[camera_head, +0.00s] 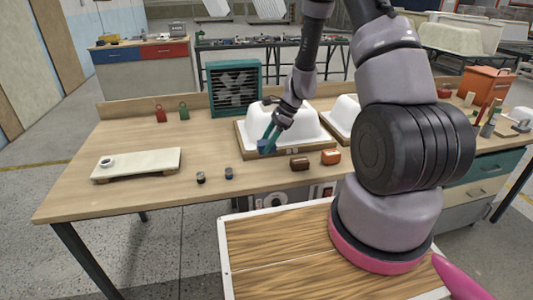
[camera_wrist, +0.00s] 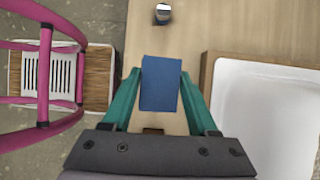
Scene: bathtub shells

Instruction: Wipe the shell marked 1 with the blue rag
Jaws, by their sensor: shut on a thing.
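My gripper (camera_head: 268,138), with green fingers, is shut on the blue rag (camera_head: 262,147). In the wrist view the blue rag (camera_wrist: 160,83) shows as a flat blue block between the two fingers. A white shell (camera_head: 300,127) sits on a wooden board (camera_head: 250,153) on the workbench, and a second white shell (camera_head: 342,112) stands to its right. The rag is at the front left corner of the nearer shell's board; I cannot tell if it touches. In the wrist view the white shell (camera_wrist: 270,120) lies right of the rag, apart from it. No number is readable on either shell.
Brown (camera_head: 299,163) and orange (camera_head: 331,157) blocks lie in front of the shell. Two small jars (camera_head: 201,177) (camera_head: 229,173) stand to the left. A pale slab (camera_head: 140,164) lies far left. A green fan box (camera_head: 234,88) stands behind. The bench's middle left is clear.

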